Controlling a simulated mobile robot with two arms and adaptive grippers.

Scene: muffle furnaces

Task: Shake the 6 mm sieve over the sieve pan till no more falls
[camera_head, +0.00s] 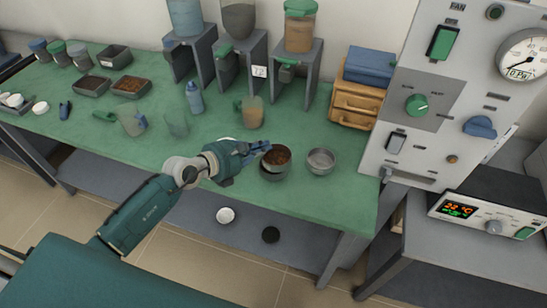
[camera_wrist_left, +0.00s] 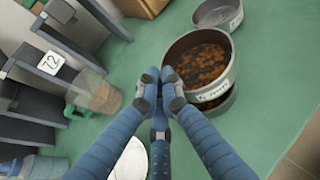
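The sieve (camera_head: 278,156) is a round grey vessel holding brown crumbly material; it also shows in the left wrist view (camera_wrist_left: 198,60), with a label on its wall too blurred to read surely. A round pan (camera_head: 274,174) is below it, mostly hidden; its dark edge shows under the sieve in the left wrist view (camera_wrist_left: 218,103). My left gripper (camera_head: 264,147) comes from the left, its blue fingers (camera_wrist_left: 161,76) closed together at the sieve's near wall. The sieve looks held just above the pan, slightly offset. The right gripper is not in view.
A second, grey round vessel (camera_head: 321,160) stands just right, apparently empty. A jug (camera_head: 250,112), a blue bottle (camera_head: 195,98) and hopper stands (camera_head: 240,60) are behind. Wooden drawers (camera_head: 356,102) and a control panel (camera_head: 425,90) bound the right. The green table's (camera_head: 345,205) front edge is close.

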